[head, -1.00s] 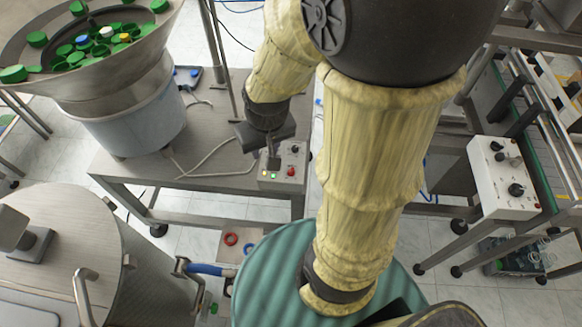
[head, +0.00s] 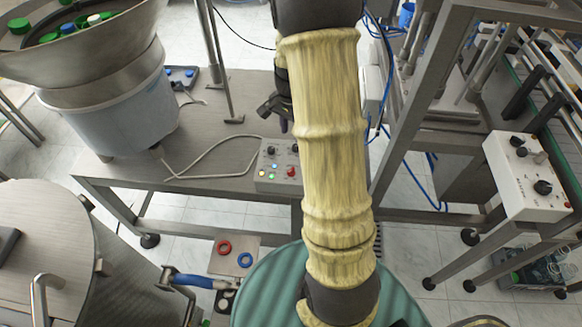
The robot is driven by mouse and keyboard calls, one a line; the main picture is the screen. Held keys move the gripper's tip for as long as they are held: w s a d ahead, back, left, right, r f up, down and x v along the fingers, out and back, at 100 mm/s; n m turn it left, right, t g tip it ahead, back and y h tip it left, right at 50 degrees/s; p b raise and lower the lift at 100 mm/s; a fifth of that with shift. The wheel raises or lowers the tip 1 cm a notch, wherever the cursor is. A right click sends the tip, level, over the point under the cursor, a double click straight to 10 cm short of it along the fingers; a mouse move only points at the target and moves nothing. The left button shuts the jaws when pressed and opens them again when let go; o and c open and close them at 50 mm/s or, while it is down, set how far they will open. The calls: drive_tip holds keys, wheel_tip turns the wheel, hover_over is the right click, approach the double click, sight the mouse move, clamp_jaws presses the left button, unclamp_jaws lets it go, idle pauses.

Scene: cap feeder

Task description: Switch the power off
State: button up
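A small grey control box (head: 278,178) stands on the steel table beside the feeder. I see nothing held.
The feeder bowl (head: 85,60) with caps stands at left. A cable (head: 210,158) lies on the steel table (head: 225,185). A white control panel (head: 527,178) is at right on a metal frame. A round steel lid (head: 45,235) is at lower left.

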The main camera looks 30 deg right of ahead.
sight(292, 170)
wheel_tip(292, 170, down, 17)
drive_tip(key=shift+f+p, duration=0.2)
drive_tip(key=shift+p, duration=0.45)
drive_tip(key=shift+c, duration=0.2)
clamp_jaws()
